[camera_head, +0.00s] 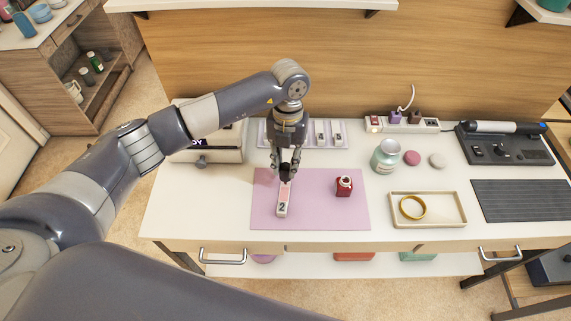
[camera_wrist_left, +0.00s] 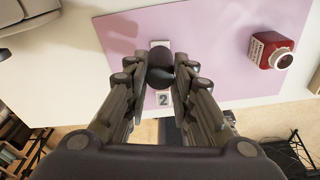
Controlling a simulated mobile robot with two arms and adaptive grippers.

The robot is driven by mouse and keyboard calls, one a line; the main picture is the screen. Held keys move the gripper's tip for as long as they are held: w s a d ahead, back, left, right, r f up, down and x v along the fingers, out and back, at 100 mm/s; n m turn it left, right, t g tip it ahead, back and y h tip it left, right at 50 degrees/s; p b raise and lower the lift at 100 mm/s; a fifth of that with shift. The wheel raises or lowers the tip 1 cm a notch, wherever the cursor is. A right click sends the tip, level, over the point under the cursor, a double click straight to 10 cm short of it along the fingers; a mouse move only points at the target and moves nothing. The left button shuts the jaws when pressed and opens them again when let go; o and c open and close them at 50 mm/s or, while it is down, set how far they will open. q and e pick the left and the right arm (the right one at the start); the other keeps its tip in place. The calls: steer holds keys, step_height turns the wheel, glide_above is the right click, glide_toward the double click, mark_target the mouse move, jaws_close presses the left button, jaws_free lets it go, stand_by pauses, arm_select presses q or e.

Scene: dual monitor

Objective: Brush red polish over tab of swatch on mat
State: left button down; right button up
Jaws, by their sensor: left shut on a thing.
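A pink-purple mat (camera_head: 325,211) lies on the white table. A small swatch (camera_head: 282,209) marked "2" lies on the mat, and its far end shows pinkish. My left gripper (camera_head: 285,175) points down over the swatch's far end, shut on a dark rounded cap (camera_wrist_left: 160,72), likely the polish brush's handle. The brush tip is hidden; I cannot tell if it touches the swatch. The swatch also shows in the left wrist view (camera_wrist_left: 163,98), partly covered by the cap. A red polish bottle (camera_head: 344,187) stands on the mat to the right, its top seemingly uncapped.
A tray (camera_head: 456,222) with a gold ring (camera_head: 412,207) sits right of the mat. A jar (camera_head: 385,156), a power strip (camera_head: 402,124) and a dark device (camera_head: 505,147) stand behind. A drawer box (camera_head: 209,154) is back left. The table's front left is clear.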

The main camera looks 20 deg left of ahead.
arm_select(q)
steer(key=shift+r, duration=0.1)
steer(key=shift+r+p, duration=2)
steer(key=shift+r, duration=0.95)
steer(key=shift+f, duration=0.2)
steer(key=shift+s+f+b, duration=0.25)
steer(key=shift+f+b, duration=0.25)
steer(key=shift+f, duration=0.2)
steer(key=shift+s+f+b, duration=0.2)
steer(key=shift+f+b, duration=0.25)
steer(key=shift+f, duration=0.3)
steer(key=shift+s+f+b, duration=0.25)
steer(key=shift+f+b, duration=0.25)
steer(key=shift+f, duration=0.2)
steer(key=shift+f+b, duration=0.55)
steer(key=shift+f, duration=0.15)
steer(key=shift+w, duration=0.1)
steer(key=shift+w+a+b, duration=0.1)
steer(key=shift+w+b, duration=0.35)
steer(key=shift+w, duration=0.15)
